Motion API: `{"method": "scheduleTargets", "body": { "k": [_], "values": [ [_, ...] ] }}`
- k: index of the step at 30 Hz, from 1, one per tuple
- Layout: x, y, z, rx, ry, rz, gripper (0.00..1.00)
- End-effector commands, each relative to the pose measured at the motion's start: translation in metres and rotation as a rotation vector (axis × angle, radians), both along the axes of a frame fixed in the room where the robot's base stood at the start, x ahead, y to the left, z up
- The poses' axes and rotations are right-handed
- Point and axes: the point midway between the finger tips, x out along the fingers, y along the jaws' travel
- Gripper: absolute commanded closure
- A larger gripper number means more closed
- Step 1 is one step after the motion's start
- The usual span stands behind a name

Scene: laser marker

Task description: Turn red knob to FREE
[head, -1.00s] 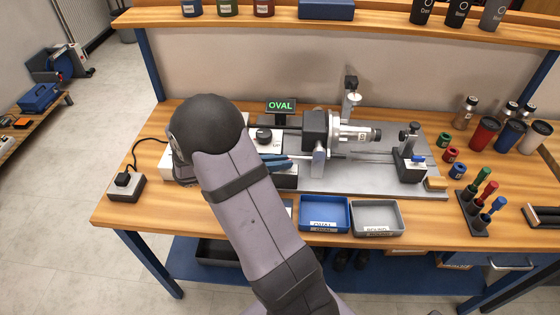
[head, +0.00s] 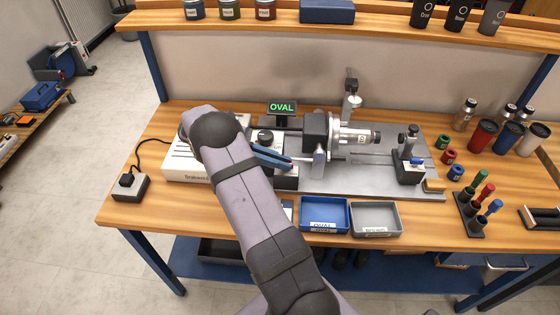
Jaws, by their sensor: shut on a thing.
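My gripper (head: 287,163), with blue fingers, is at the front of the marker's control box (head: 289,182), left of the chuck. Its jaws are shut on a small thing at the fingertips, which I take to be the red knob. The fingers hide nearly all of it, so I cannot read its setting or the FREE mark. My arm crosses the left part of the machine. A black knob (head: 265,136) sits on the panel behind the fingers. The display (head: 282,107) above reads OVAL in green.
The chuck (head: 318,132) and a metal cylinder (head: 358,137) stand close right of my gripper. A tailstock (head: 409,163) is farther right on the grey plate. A blue tray (head: 324,228) and a grey tray (head: 377,231) lie in front. Tumblers, coloured rings and markers fill the right side.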

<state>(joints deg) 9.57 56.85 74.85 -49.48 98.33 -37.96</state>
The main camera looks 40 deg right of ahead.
Motion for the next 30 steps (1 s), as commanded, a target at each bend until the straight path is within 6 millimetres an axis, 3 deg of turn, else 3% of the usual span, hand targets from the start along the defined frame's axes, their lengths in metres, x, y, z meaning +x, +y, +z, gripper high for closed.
{"method": "scheduleTargets", "body": {
  "k": [14,15,30],
  "values": [
    [0.0003,-0.0004,0.0011,-0.003,0.0,-0.016,1.0],
    [0.0003,-0.0003,0.0011,-0.003,0.0,-0.016,0.83],
    [0.0002,-0.0001,0.0001,0.0,0.0,-0.004,0.83]
  ]
}}
